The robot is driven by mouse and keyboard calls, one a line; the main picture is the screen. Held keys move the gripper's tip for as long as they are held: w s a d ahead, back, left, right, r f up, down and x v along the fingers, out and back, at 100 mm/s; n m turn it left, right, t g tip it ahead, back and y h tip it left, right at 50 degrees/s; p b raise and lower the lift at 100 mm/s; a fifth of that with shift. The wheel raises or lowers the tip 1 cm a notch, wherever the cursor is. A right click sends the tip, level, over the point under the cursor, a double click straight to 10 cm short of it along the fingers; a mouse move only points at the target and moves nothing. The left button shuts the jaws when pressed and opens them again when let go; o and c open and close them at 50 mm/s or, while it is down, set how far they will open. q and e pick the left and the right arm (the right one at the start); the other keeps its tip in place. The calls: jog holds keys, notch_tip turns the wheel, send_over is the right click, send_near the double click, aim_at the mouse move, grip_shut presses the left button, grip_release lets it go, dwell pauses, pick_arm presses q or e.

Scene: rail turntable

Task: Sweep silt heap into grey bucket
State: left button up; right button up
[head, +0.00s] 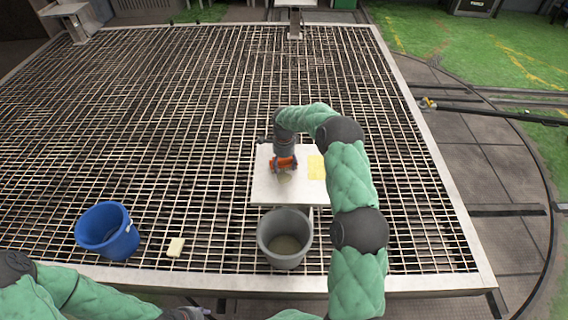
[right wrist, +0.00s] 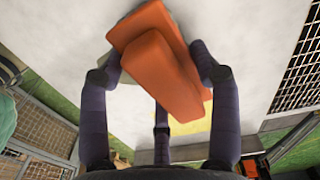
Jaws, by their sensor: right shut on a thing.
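My right gripper (head: 284,160) is shut on an orange-red block-like tool (head: 281,163), above the white board. The tool also shows between the dark fingers in the right wrist view (right wrist: 160,75). A small grey-tan silt heap (head: 285,177) lies on the board just below the tool; I cannot tell whether they touch. The grey bucket (head: 285,262) stands upright at the board's near edge, with something brownish at its bottom. My left gripper (head: 190,313) shows only in part at the bottom edge, its fingers unclear.
The white board (head: 264,191) lies on a large metal grating (head: 180,110) and has a yellow patch (head: 317,167) on its right. A blue bucket (head: 122,242) and a pale yellow block (head: 175,247) are at the front left. The far grating is mostly clear.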

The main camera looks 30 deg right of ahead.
aim_at(285, 193)
jog(key=shift+f, duration=0.15)
jog(key=shift+s+a, duration=0.25)
jog(key=shift+s, duration=0.25)
jog(key=shift+s+a, duration=0.25)
jog(key=shift+s, duration=0.25)
jog(key=shift+s+a, duration=0.4)
jog(key=shift+s, duration=0.3)
jog(key=shift+s+a, duration=0.4)
jog(key=shift+s, duration=0.25)
jog(key=shift+s+a+f, duration=0.1)
jog(key=shift+s+a, duration=0.35)
jog(key=shift+s, duration=0.4)
jog(key=shift+s+a+r, duration=0.1)
jog(key=shift+s+a, duration=0.4)
jog(key=shift+s, duration=0.3)
jog(key=shift+s+a+f, duration=0.1)
jog(key=shift+s+a, duration=0.35)
jog(key=shift+s, duration=0.4)
jog(key=shift+r+p, duration=0.35)
jog(key=shift+r, duration=0.7)
jog(key=shift+r, duration=0.1)
